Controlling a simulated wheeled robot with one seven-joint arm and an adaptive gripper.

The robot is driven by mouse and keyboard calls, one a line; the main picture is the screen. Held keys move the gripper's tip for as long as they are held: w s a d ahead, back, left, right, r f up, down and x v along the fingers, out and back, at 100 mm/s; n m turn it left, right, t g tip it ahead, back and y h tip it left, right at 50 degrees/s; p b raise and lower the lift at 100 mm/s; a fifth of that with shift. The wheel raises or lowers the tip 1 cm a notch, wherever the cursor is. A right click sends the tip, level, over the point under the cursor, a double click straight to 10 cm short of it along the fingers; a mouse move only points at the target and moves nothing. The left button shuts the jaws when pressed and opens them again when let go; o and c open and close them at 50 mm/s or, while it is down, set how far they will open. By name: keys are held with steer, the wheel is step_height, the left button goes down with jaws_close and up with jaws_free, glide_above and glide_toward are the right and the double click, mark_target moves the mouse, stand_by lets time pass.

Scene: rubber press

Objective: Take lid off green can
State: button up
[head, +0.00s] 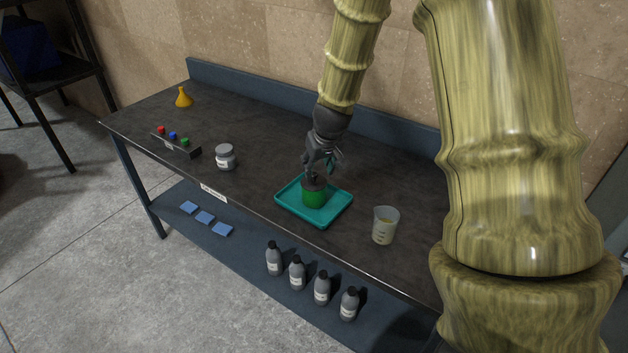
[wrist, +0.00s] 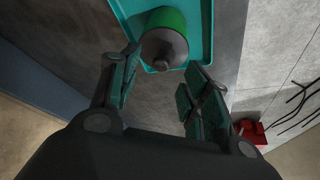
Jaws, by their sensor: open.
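The green can (head: 314,197) stands upright on a teal tray (head: 335,213) on the dark workbench. Its dark grey lid (head: 316,183), with a small knob on top, sits on the can. In the wrist view the green can (wrist: 165,20), its lid (wrist: 165,46) and the knob (wrist: 160,64) show at the top, between and beyond the fingertips. My gripper (head: 322,165) is directly above the lid, pointing down, with its fingers apart and nothing held. It also shows in the wrist view (wrist: 160,68). Whether a finger touches the knob cannot be told.
A clear beaker (head: 385,226) stands right of the tray. Several bottles (head: 297,272) stand on the lower shelf. A raised back edge (head: 260,93) runs behind.

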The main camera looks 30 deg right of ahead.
mark_target(314, 174)
steer(key=shift+w+p+x, duration=0.15)
steer(key=shift+p+x, duration=0.4)
steer(key=shift+x, duration=0.8)
steer(key=shift+w+p+x, duration=0.15)
steer(key=shift+p+x, duration=0.4)
steer(key=shift+x, duration=0.8)
steer(key=shift+a+r, duration=0.1)
steer(key=shift+r, duration=0.05)
steer(key=shift+s, duration=0.1)
steer(key=c, duration=0.9)
steer(key=shift+o, duration=0.2)
